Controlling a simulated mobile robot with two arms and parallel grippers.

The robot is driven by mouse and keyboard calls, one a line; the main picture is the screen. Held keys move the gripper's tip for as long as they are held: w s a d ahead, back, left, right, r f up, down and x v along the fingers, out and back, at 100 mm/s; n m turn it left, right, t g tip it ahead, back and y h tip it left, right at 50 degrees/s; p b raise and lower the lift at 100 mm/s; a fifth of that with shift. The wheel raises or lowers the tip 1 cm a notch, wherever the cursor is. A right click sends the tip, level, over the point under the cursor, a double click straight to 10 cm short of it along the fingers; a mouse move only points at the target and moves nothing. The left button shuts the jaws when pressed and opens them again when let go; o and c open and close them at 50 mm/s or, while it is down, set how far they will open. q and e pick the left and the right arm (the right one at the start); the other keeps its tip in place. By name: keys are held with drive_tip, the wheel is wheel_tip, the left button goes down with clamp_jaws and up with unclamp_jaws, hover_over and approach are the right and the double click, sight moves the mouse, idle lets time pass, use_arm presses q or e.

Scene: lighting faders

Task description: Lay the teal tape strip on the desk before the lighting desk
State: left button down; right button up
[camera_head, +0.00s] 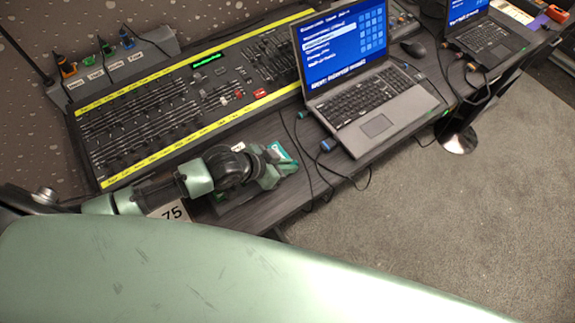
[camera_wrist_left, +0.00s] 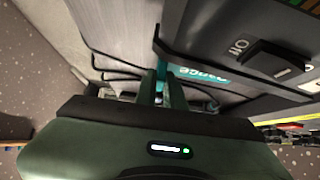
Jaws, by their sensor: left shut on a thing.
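The teal tape strip (camera_head: 284,152) shows at the tip of my left gripper (camera_head: 282,170), just before the front edge of the lighting desk (camera_head: 160,119). My left gripper is shut on the strip. In the left wrist view the strip (camera_wrist_left: 197,73), with pale lettering, runs right from between the fingers (camera_wrist_left: 162,88), close to the lighting desk's dark edge (camera_wrist_left: 215,35). The fingers hide part of it. I cannot tell whether the strip touches the dark desk top (camera_head: 318,188). My right gripper is not in view.
An open laptop (camera_head: 375,115) stands right of the lighting desk, with loose cables (camera_head: 308,160) hanging near my left gripper. A second laptop (camera_head: 483,35) and a mouse (camera_head: 413,48) are farther right.

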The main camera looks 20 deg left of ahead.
use_arm(q)
drive_tip(key=shift+f, duration=0.3)
drive_tip(key=shift+f, duration=0.15)
drive_tip(key=c, duration=1.5)
unclamp_jaws()
drive_tip(key=shift+r, duration=0.25)
drive_tip(key=v, duration=1)
drive_tip(key=shift+s+a, duration=0.15)
drive_tip(key=shift+s, duration=0.1)
drive_tip(key=shift+s+a+r, duration=0.25)
drive_tip(key=shift+s+r, duration=0.1)
drive_tip(key=shift+r, duration=0.25)
